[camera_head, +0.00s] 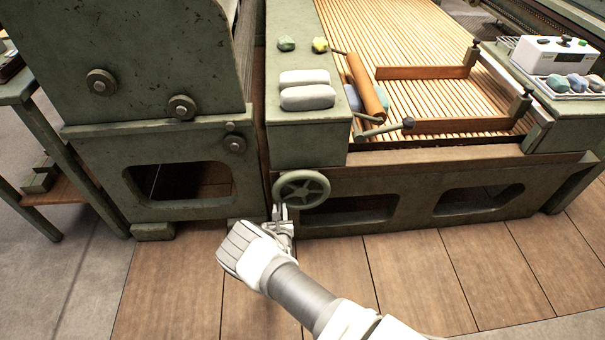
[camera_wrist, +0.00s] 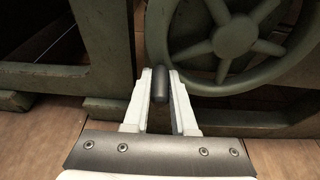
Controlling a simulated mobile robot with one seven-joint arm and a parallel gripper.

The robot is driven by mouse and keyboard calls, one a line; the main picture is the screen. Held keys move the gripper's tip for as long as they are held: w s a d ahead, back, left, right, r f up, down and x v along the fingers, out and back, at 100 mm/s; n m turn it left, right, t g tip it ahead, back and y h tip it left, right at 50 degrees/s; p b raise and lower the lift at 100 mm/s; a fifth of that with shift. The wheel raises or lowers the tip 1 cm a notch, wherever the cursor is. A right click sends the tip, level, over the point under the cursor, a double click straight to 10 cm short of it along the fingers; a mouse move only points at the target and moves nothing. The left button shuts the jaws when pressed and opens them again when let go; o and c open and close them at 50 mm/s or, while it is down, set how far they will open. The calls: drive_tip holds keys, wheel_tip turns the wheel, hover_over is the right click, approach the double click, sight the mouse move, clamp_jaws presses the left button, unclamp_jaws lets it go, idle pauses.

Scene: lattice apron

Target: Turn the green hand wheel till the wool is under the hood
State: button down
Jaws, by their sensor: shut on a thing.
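The green hand wheel (camera_head: 301,189) is on the front of the lattice machine, low at its left corner. My gripper (camera_head: 281,213) is at the wheel's lower left. In the wrist view its fingers (camera_wrist: 160,92) are shut on a dark upright handle (camera_wrist: 173,88) in front of the wheel's rim. Pale lumps that look like wool (camera_head: 353,98) lie at the left edge of the slatted lattice (camera_head: 345,22), partly behind a wooden roller (camera_head: 366,86). I cannot tell which part is the hood.
Wooden bars (camera_head: 455,126) stand over the lattice. A white box (camera_head: 553,53) and a tray of lumps (camera_head: 575,94) are at right. A tall green machine (camera_head: 150,60) stands close at left.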

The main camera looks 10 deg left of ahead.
sight(276, 191)
drive_tip(key=shift+s+a+r+p, duration=0.1)
drive_tip(key=shift+a+r+p, duration=0.2)
drive_tip(key=shift+r+p, duration=0.5)
drive_tip(key=shift+a+r+p, duration=0.3)
drive_tip(key=shift+r+p, duration=0.2)
drive_tip(key=shift+r, duration=0.45)
drive_tip(key=r+p, duration=0.1)
drive_tip(key=r, duration=0.1)
drive_tip(key=r+p, duration=0.2)
drive_tip(key=shift+d+p, duration=0.2)
drive_tip(key=shift+p, duration=0.1)
drive_tip(key=shift+f, duration=0.1)
